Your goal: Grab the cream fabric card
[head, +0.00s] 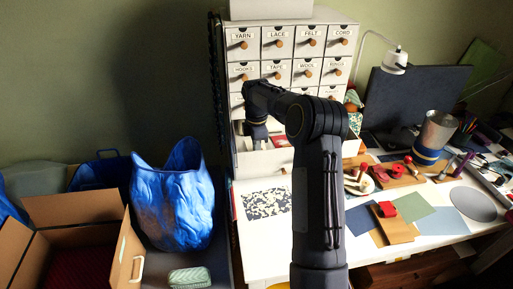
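An arm that rises from the bottom, just right of the middle, bends left at its elbow, and I take it as my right arm. Its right gripper (259,141) points down into a pulled-out white drawer (262,163) at the front of the labelled cabinet. The fingers are small and dark, and I cannot tell whether they are open or shut. A pale patch beside the fingers may be the cream fabric card, but it is too small to be sure. A red item (281,141) lies in the drawer to the right of the gripper. My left gripper is not in view.
The white cabinet (290,52) has several labelled drawers. A patterned black-and-cream sheet (267,203) lies on the white table (266,245). Stamps, coloured cards and a metal cup (436,132) crowd the right. A blue bag (172,200) and an open cardboard box (72,208) stand left.

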